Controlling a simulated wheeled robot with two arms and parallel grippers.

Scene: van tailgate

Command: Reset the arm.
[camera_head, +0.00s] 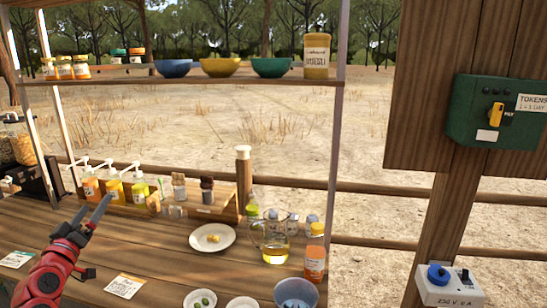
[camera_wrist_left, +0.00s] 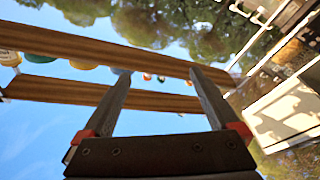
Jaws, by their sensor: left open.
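My left arm (camera_head: 50,278) is red and comes in from the lower left of the head view. Its left gripper (camera_head: 97,202) is raised over the left part of the wooden counter (camera_head: 155,250), with its dark fingers pointing up and away. The fingers are apart with nothing between them. In the left wrist view the same gripper (camera_wrist_left: 160,74) shows two spread fingers against sky and shelf boards. The pump bottles (camera_head: 113,188) stand behind the fingertips in the head view. My right gripper is not in view.
A shelf (camera_head: 200,78) above holds bowls and jars. A plate (camera_head: 212,238), a glass jug (camera_head: 276,240), an orange-labelled bottle (camera_head: 315,255) and small bowls (camera_head: 199,300) stand on the counter's right part. A green token box (camera_head: 490,110) hangs on a post at right.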

